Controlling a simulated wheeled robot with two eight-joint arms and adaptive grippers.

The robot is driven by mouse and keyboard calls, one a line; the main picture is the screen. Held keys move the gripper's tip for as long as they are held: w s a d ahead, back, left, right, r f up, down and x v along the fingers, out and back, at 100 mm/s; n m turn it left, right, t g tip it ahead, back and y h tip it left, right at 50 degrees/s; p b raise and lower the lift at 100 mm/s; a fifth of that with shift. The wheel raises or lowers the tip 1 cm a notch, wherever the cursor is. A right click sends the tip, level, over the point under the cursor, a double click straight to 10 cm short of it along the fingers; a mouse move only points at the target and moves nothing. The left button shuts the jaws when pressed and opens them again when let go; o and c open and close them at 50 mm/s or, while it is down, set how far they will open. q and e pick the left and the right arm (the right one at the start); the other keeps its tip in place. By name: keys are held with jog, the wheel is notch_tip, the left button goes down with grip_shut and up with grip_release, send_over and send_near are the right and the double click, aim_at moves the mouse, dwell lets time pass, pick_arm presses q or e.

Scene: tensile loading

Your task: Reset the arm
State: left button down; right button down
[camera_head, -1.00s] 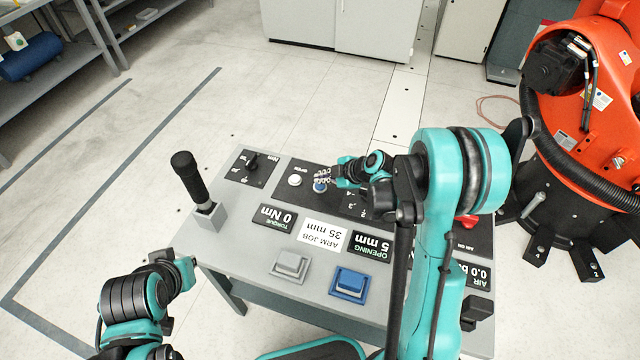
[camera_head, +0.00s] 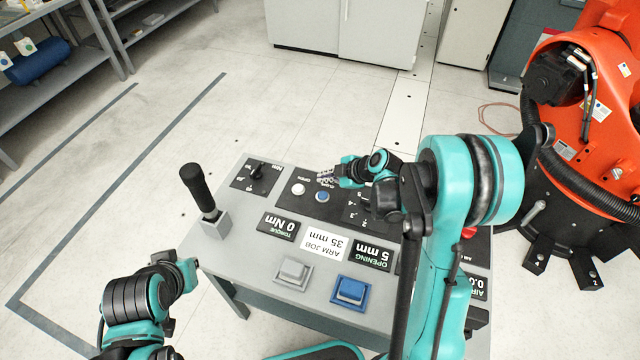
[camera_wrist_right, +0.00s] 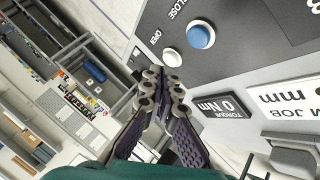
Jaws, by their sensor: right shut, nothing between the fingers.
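The control table (camera_head: 225,262) carries a white button (camera_head: 298,188) labelled OPEN and a blue button (camera_head: 322,196) labelled CLOSE. Both also show in the right wrist view, white (camera_wrist_right: 171,57) and blue (camera_wrist_right: 201,36). My right gripper (camera_head: 324,176) is shut and empty, its tips just beyond the blue button in the head view. In the wrist view my right gripper (camera_wrist_right: 164,82) has its fingers together, apart from both buttons. The displays read torque 0 Nm (camera_head: 279,226), arm job 35 mm (camera_head: 324,243) and opening 5 mm (camera_head: 372,254). My left arm shows at lower left; its fingers are not visible.
A black-handled lever (camera_head: 198,188) stands at the table's left corner. A grey pedal-like block (camera_head: 293,271) and a blue one (camera_head: 350,292) sit at the near edge. An orange robot (camera_head: 590,110) stands right. Floor left is clear.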

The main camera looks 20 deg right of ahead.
jog(key=s+a+r+m+h, duration=0.2)
jog(key=s+r+m+h, duration=0.1)
jog(key=s+r+m, duration=0.65)
jog(key=s+d+r+m+h, duration=0.1)
jog(key=s+m, duration=0.2)
jog(key=s, duration=0.5)
jog(key=s+r+m+h, duration=0.1)
jog(key=s+m, duration=0.3)
jog(key=s, duration=0.3)
jog(key=shift+s+d+r+h, duration=0.3)
jog(key=shift+s+d, duration=0.05)
